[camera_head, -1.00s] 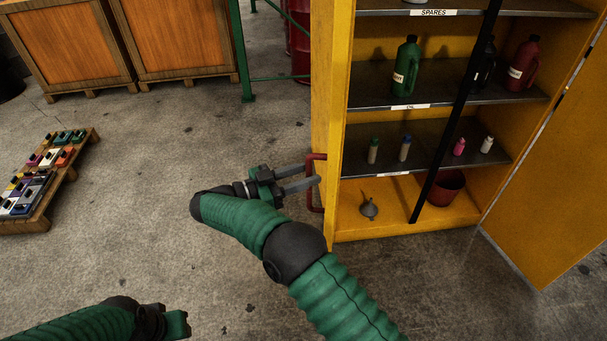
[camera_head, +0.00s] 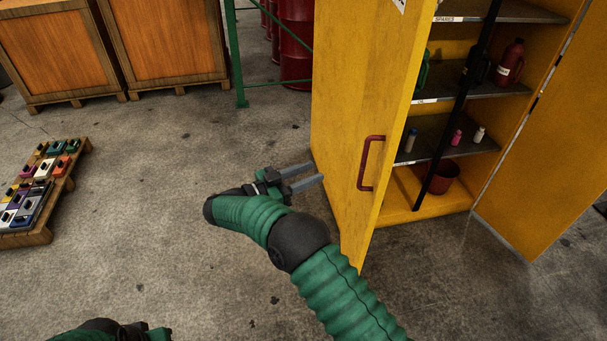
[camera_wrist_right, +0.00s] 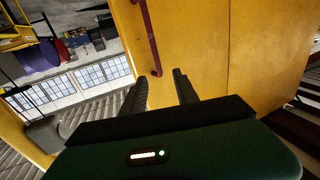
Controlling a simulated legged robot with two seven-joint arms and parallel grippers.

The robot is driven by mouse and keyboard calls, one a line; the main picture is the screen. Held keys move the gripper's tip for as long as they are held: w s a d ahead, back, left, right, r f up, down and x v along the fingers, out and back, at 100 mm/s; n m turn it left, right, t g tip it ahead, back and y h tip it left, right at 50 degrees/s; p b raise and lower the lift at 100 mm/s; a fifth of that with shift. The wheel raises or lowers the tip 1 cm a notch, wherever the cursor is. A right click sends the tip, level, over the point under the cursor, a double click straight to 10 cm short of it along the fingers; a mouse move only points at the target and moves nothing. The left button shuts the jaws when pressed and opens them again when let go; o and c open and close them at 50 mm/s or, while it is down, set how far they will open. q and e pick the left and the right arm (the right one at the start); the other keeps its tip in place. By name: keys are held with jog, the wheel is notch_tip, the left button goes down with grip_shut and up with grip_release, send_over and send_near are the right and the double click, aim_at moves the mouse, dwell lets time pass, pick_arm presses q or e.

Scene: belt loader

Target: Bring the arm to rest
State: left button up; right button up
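My right gripper (camera_head: 305,178) is open and empty, just left of the yellow cabinet door (camera_head: 365,90). Its two grey fingers point toward the door. The door's red handle (camera_head: 371,163) is to the right of the fingertips, with a gap between them. In the right wrist view the two dark fingers (camera_wrist_right: 158,85) are apart with nothing between them, and the red handle (camera_wrist_right: 150,35) shows beyond them. My left gripper (camera_head: 160,334) is only partly in view at the bottom left edge, and its fingers are cut off.
The door stands partly open, hiding the left part of the cabinet shelves (camera_head: 470,90). Bottles and a red bucket (camera_head: 442,177) are inside. A pallet (camera_head: 66,184) with coloured items is at left. Wooden crates (camera_head: 165,40) and red drums (camera_head: 296,50) stand behind. The floor between is clear.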

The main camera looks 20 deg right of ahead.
jog(key=w+a+r+n+t+y, duration=0.3)
jog(key=w+r+n+t+y, duration=0.2)
jog(key=w+n+t+y, duration=0.6)
pick_arm(q)
jog(key=shift+d+r, duration=0.1)
jog(key=shift+d, duration=0.35)
pick_arm(e)
jog(key=s+f+n+g+y, duration=0.1)
jog(key=s+f+g, duration=0.3)
jog(key=s, duration=0.8)
jog(key=s+f+n+g+y, duration=0.2)
jog(key=s+f, duration=0.5)
jog(key=s, duration=0.6)
jog(key=s+f+n+g+y, duration=0.2)
jog(key=s+f+g, duration=0.3)
jog(key=s, duration=0.8)
jog(key=shift+s+d+f+g+y, duration=0.3)
jog(key=shift+d+y, duration=0.1)
jog(key=shift+y, duration=0.5)
